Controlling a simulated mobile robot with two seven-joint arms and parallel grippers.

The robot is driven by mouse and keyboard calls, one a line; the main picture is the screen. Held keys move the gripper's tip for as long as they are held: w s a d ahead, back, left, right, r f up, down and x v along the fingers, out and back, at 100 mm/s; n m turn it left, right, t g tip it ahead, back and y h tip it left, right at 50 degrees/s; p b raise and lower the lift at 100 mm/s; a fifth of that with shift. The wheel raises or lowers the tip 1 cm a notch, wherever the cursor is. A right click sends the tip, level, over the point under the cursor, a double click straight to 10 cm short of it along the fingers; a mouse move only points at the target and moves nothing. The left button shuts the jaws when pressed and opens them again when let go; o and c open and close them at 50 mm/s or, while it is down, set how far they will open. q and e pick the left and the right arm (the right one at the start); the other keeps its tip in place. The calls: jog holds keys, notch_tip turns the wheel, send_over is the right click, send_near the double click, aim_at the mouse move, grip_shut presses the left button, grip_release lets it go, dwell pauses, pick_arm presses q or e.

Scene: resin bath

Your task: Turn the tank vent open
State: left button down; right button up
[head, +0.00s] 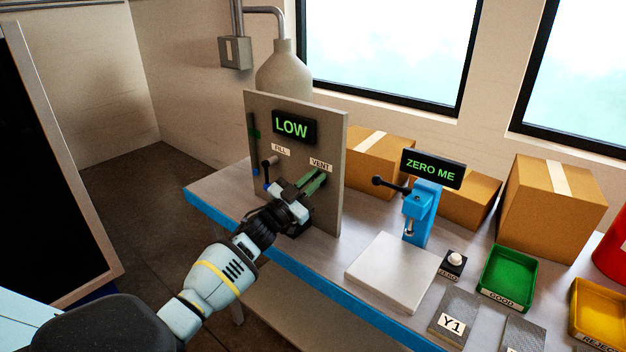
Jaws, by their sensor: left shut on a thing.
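The grey tank panel (325,130) stands upright on the bench, with a display (293,126) reading LOW. The VENT label (320,163) is on its right side and the FILL label (281,149) on its left. A green vent handle (313,184) shows below the VENT label, partly hidden by my gripper. My left gripper (302,193) is at this handle and shut on it. The dark fill lever (268,170) is to its left, apart from the jaws. The tank (284,72) stands behind the panel. My right gripper is not in view.
A white plate (391,272) and a blue press (419,212) with a ZERO ME display (432,168) are right of the panel. A zero button (455,260), green tray (509,277) and yellow tray (596,312) lie further right. Cardboard boxes (551,208) line the back.

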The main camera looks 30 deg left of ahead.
pick_arm(q)
jog(key=m+g+h, duration=0.1)
jog(key=m, duration=0.2)
jog(key=f+m+g+h, duration=0.1)
jog(key=m, duration=0.1)
jog(key=m+g+h, duration=0.1)
jog(key=m, duration=0.2)
jog(key=shift+d+f+m, duration=0.2)
jog(key=shift+f+m, duration=0.05)
jog(key=shift+m, duration=0.05)
jog(key=m+g, duration=0.1)
jog(key=m, duration=0.1)
jog(key=m+g+p, duration=0.1)
jog(key=m, duration=0.2)
jog(key=shift+d+f+m+h, duration=0.1)
jog(key=shift+m+h, duration=0.2)
jog(key=shift+f+m+g+p, duration=0.1)
jog(key=shift+m+g+p, duration=0.25)
jog(key=shift+m, duration=0.85)
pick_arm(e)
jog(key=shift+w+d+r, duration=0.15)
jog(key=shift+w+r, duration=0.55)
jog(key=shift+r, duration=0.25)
